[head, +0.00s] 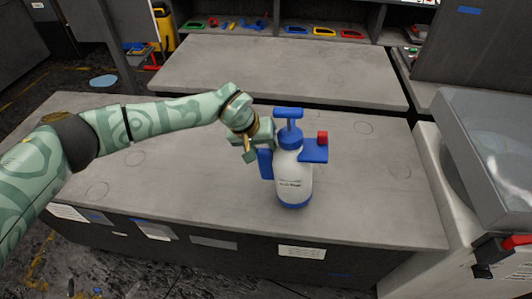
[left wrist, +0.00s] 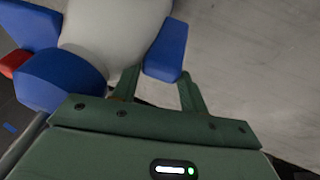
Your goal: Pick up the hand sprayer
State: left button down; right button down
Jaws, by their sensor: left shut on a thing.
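The hand sprayer (head: 292,178) has a white bottle, a blue base, a blue top with a T-shaped pump and a red knob. It is upright at the middle of the grey workbench (head: 200,200); I cannot tell whether its base touches the top. My left gripper (head: 264,150) is at its left side, shut on its blue handle. In the left wrist view, the blue handle (left wrist: 166,50) is between the fingers of the left gripper (left wrist: 160,78), beside the white bottle (left wrist: 115,30). My right gripper is out of view.
A second grey bench (head: 280,70) stands behind, with colored tools (head: 297,29) on a shelf beyond it. A white machine with a grey lid (head: 495,140) stands close on the right. The bench top around the sprayer is clear.

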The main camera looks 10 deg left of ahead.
pick_arm(q)
jog(key=s+d+r, duration=0.2)
jog(key=s+r, duration=0.9)
jog(key=s, duration=0.3)
jog(key=shift+p, duration=0.45)
jog(key=shift+w+r, duration=0.1)
